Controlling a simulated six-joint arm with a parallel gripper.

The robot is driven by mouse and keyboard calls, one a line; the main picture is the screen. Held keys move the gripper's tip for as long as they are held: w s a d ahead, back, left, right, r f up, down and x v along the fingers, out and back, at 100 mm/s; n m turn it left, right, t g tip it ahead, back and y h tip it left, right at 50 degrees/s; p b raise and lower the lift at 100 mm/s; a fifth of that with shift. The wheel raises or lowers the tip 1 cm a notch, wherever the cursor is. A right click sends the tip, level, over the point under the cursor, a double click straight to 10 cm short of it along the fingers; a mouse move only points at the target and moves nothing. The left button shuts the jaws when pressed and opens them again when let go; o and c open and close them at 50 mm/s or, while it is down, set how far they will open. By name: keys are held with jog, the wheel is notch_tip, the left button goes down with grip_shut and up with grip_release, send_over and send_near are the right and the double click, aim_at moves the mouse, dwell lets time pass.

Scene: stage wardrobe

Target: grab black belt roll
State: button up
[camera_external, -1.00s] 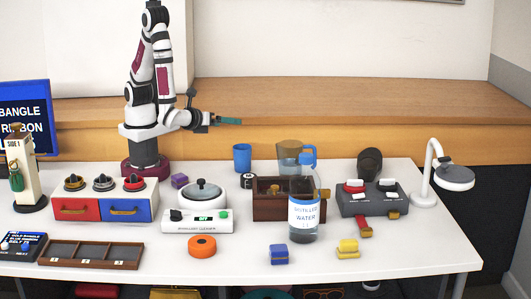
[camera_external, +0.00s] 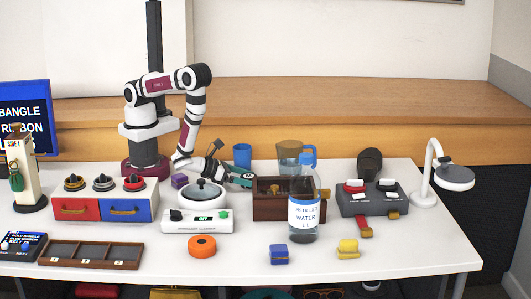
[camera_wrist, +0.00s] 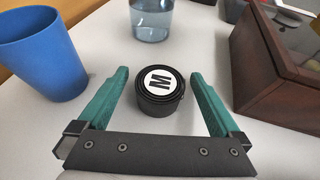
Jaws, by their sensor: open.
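The black belt roll (camera_wrist: 160,92) stands on the white table in the wrist view, with a round white label marked "M" on top. My gripper (camera_wrist: 160,76) is open, with one teal finger on each side of the roll. Gaps show between the roll and both fingers, and the jaws hold nothing. In the external view my gripper (camera_external: 246,178) is low over the table, between the white cleaner and the wooden box, and hides most or all of the roll.
A blue cup (camera_wrist: 43,54) stands close to the left finger. A dark wooden box (camera_wrist: 275,80) stands close to the right finger. The white cleaner (camera_external: 197,220) and a purple block (camera_external: 179,181) are near my arm.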

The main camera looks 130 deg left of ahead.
jog(key=c, duration=1.5)
jog(key=shift+r, duration=0.1)
